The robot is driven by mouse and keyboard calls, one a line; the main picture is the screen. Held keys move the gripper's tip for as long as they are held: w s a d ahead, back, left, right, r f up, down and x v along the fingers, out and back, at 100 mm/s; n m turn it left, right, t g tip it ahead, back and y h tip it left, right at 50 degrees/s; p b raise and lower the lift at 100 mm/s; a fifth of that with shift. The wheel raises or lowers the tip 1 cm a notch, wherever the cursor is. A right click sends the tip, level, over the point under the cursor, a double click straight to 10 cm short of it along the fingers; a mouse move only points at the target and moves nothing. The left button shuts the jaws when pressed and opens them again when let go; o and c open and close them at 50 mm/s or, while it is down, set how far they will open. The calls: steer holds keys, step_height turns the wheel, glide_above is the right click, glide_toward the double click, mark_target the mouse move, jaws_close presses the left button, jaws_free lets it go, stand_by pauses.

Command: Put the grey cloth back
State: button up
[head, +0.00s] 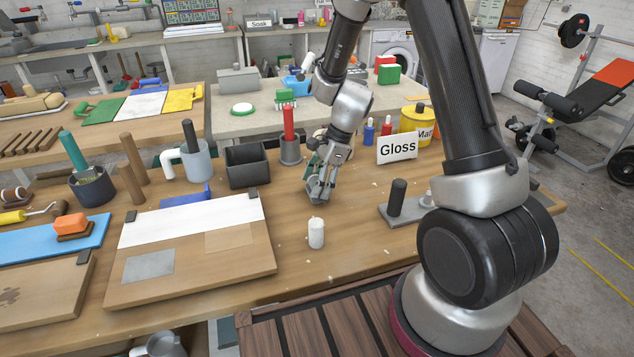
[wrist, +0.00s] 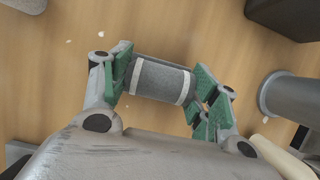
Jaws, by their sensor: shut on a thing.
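My gripper (head: 318,190) is over the wooden workbench, pointing down. In the wrist view my gripper (wrist: 160,85) has its green-padded fingers shut on the grey cloth (wrist: 160,80), which looks like a roll with a white stripe near each end. The roll lies crosswise between the pads, with bench wood beyond it. In the head view the cloth is mostly hidden by the fingers, and I cannot tell whether it touches the bench.
A red-topped grey holder (head: 290,152) and a dark open box (head: 246,166) stand left of the gripper. A "Gloss" sign (head: 397,147) is to the right. A white candle-like cylinder (head: 316,233) stands in front. A board with a grey square (head: 148,266) lies front left.

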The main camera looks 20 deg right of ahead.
steer(key=shift+f, duration=0.1)
steer(key=o, duration=1)
steer(key=v, duration=1.2)
steer(key=s+d+r+n+t+h, duration=0.2)
steer(key=s+d+r+n, duration=0.2)
steer(key=s+r+n, duration=0.55)
steer(key=shift+s+d+r+n+t+h, duration=0.4)
steer(key=shift+s+d+r+n, duration=0.9)
steer(key=shift+s, duration=1.1)
steer(key=shift+s+d+r+n+t+h, duration=0.4)
steer(key=shift+s+d+r+n, duration=0.65)
steer(key=shift+s, duration=1.4)
steer(key=shift+s+d+r+n+t+h, duration=0.3)
steer(key=shift+s+d+r+n+h, duration=0.35)
steer(key=shift+s+r+n, duration=1.05)
steer(key=shift+s+d+f, duration=0.1)
steer(key=shift+s+f, duration=0.35)
steer(key=shift+s, duration=0.25)
